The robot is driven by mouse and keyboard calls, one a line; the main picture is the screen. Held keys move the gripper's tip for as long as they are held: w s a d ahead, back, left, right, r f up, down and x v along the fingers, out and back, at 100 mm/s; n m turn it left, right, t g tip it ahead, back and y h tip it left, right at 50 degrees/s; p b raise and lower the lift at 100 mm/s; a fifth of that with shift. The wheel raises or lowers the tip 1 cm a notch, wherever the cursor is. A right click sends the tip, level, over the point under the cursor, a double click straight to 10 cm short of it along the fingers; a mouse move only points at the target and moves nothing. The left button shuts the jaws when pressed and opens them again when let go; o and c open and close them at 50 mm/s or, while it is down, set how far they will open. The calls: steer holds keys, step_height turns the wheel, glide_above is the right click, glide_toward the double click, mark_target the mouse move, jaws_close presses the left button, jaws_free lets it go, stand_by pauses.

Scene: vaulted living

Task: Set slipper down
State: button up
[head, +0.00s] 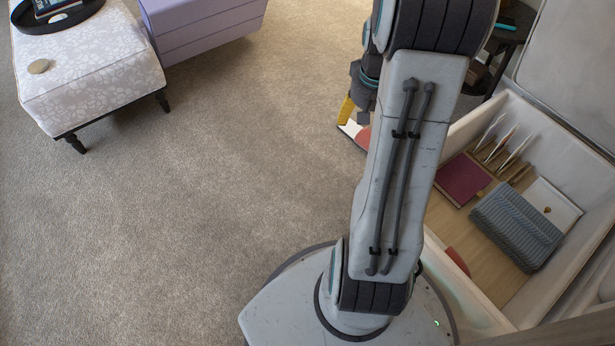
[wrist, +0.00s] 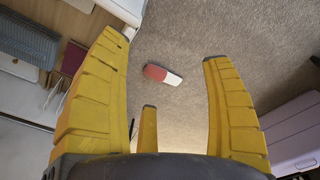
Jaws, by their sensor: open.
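A red and white slipper (wrist: 163,75) lies on the carpet in the wrist view, between and beyond the fingertips. In the head view only part of the slipper (head: 350,128) shows, beside my arm; the rest is hidden by the arm. My gripper (wrist: 172,70) is open and empty, with its yellow fingers spread wide and apart from the slipper. In the head view one yellow finger (head: 346,109) shows just above the slipper; the other fingers are hidden behind my arm.
An open chest (head: 473,309) at right holds a dark red book (head: 462,180), a folded grey-blue cloth (head: 516,227) and a partly hidden reddish thing (head: 458,261). A patterned ottoman (head: 95,75) and a lilac box (head: 205,28) stand at upper left. The carpet (head: 200,180) between is clear.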

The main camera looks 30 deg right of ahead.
steer(key=s+a+r+n, duration=0.1)
steer(key=a+r+n, duration=0.15)
steer(key=a, duration=0.45)
steer(key=s+a+r+n, duration=0.1)
steer(key=s+a+r, duration=0.1)
steer(key=a+r, duration=0.35)
steer(key=s+a+n+t, duration=0.1)
steer(key=s+a+n, duration=0.2)
steer(key=s+a, duration=0.5)
steer(key=shift+a+y, duration=0.4)
steer(key=shift+a, duration=0.65)
steer(key=shift+n, duration=0.25)
